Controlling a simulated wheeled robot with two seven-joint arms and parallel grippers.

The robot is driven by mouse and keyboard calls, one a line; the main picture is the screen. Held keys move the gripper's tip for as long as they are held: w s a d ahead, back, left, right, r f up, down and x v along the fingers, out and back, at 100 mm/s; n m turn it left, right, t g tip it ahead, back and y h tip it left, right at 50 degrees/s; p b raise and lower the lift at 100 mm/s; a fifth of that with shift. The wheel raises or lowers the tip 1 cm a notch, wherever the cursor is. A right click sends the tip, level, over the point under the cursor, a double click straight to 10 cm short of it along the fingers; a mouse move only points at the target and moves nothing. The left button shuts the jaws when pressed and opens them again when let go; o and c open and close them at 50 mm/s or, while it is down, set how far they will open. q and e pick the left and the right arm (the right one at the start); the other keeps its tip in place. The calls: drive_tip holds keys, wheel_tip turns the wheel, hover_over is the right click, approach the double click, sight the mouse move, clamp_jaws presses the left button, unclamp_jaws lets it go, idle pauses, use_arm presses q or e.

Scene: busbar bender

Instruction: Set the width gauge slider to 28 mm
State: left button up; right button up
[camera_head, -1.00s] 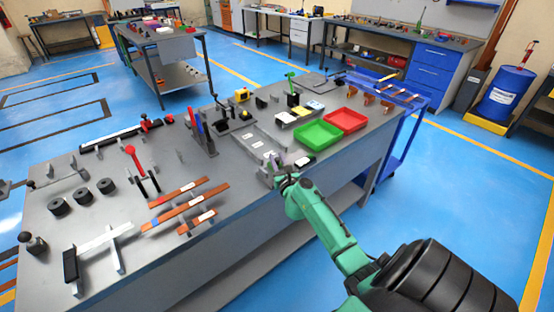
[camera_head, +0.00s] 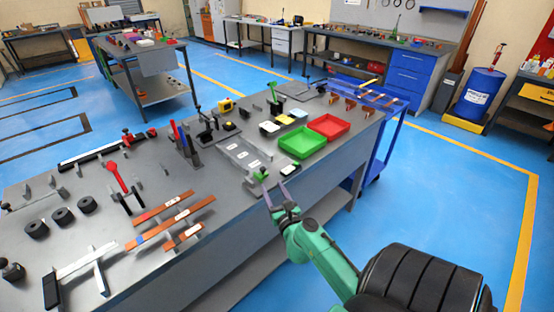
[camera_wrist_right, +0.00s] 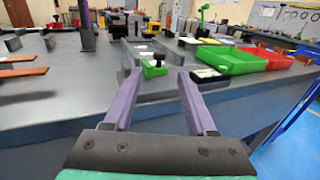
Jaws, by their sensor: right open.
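The width gauge, as far as I can tell, is the long grey plate with white labels (camera_head: 239,152) in the middle of the bench. A small green slider with a black knob (camera_head: 262,174) sits at its near end. It also shows in the right wrist view (camera_wrist_right: 154,68), just beyond my fingertips. My right gripper (camera_head: 276,188) is open and empty at the bench's front edge, with its purple fingers pointing at the slider and spread apart. The fingers appear clear of the slider. The scale reading is too small to tell. My left gripper is not in view.
A green tray (camera_head: 303,153) and a red tray (camera_head: 345,124) stand right of the gauge. Copper bars (camera_head: 170,219) lie on the left part of the bench. A red-handled tool (camera_head: 117,177) and upright posts (camera_head: 184,146) stand left of the gauge.

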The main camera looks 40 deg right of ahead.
sight(264, 170)
drive_tip(key=v, duration=0.3)
drive_tip(key=shift+s+a, duration=0.15)
drive_tip(key=shift+s, duration=0.2)
drive_tip(key=x, duration=1.4)
drive_tip(key=shift+w, duration=0.4)
clamp_jaws()
